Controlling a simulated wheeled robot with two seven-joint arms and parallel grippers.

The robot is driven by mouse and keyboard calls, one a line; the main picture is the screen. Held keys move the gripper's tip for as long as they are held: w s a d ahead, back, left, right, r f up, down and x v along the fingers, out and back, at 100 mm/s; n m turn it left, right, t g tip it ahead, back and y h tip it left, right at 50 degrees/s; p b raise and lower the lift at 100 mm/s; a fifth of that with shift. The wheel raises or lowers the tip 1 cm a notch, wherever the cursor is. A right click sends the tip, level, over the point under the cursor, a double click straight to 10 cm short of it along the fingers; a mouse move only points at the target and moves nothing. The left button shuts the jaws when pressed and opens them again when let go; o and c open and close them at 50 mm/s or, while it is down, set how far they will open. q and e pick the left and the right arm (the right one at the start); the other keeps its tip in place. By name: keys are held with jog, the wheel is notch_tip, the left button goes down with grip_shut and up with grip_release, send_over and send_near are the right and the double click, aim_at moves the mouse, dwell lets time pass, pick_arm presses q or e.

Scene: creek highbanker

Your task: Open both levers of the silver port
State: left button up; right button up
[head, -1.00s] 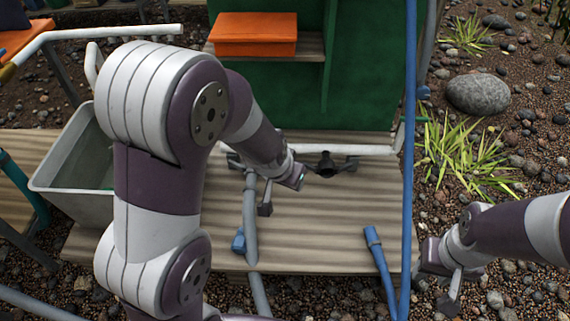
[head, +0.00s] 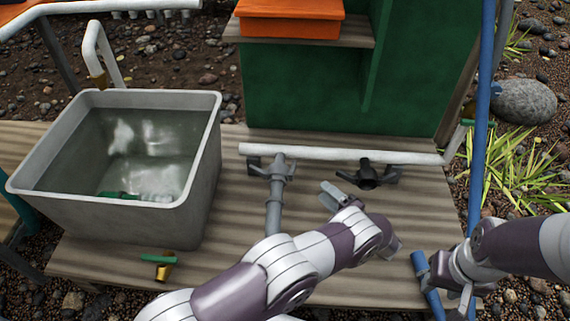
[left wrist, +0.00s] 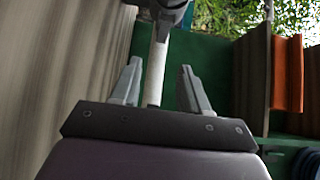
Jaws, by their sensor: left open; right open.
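The silver-grey port (head: 279,167), with a grey hose joined to it, sits under the white pipe at the back of the wooden deck. One lever (head: 254,162) shows on its left side; the right lever is too small to judge. My left gripper (head: 330,194) is to the right of this port, apart from it, open and pointing up-left. In the left wrist view its two fingers (left wrist: 163,85) are spread with nothing between them; the white pipe lies behind. A dark fitting (left wrist: 162,6) shows beyond them. My right gripper (head: 448,278) is open beside the blue hose.
A dark port (head: 367,178) with side levers sits behind my left gripper. A grey water tub (head: 205,165) stands on the left. A brass-and-green valve (head: 163,266) lies in front of it. A blue hose end (head: 420,262) and blue pole (head: 480,130) are at right.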

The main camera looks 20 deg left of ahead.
aim_at(293, 170)
pick_arm(q)
jog(key=b+x, duration=0.4)
jog(key=x, duration=0.7)
jog(key=shift+w+a+b, duration=0.15)
jog(key=shift+a+b, duration=0.2)
jog(key=shift+w+a+r, duration=0.15)
jog(key=shift+a+r, duration=0.05)
jog(key=shift+c, duration=0.3)
